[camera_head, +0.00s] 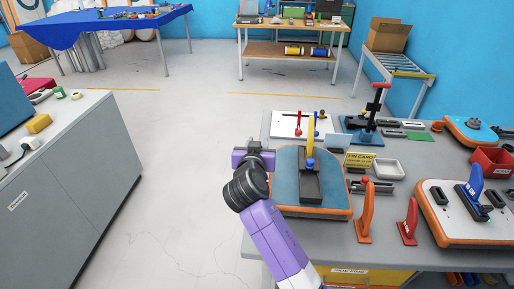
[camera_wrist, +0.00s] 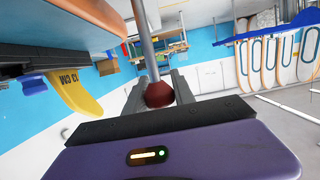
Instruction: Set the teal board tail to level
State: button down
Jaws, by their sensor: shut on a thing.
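The teal board (camera_head: 288,168) has an orange edge and lies on the grey bench beside my gripper. A dark fin box (camera_head: 309,186) and a tall yellow fin (camera_head: 310,130) sit on it. In the wrist view the fin (camera_wrist: 76,95) reads 13 CM, close to the board's orange edge (camera_wrist: 85,20). My gripper (camera_head: 262,157) is at the board's left side. In the wrist view its fingers (camera_wrist: 158,86) are closed around a dark red knob (camera_wrist: 159,97) on a metal rod (camera_wrist: 145,38). The knob is hidden in the head view.
An orange fin (camera_head: 366,212) and a red fin (camera_head: 408,222) stand in front. A white board (camera_head: 447,225) with a blue fin lies right. A white tray (camera_head: 388,169), a yellow fin card (camera_head: 359,160) and a red bin (camera_head: 492,160) are behind. The floor left is clear.

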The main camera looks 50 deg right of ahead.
jog(key=shift+f, duration=0.3)
jog(key=c, duration=1.1)
grip_release()
jog(key=shift+r, duration=0.1)
jog(key=shift+b+v, duration=0.8)
jog(key=shift+v, duration=3)
jog(key=shift+s+a, duration=0.1)
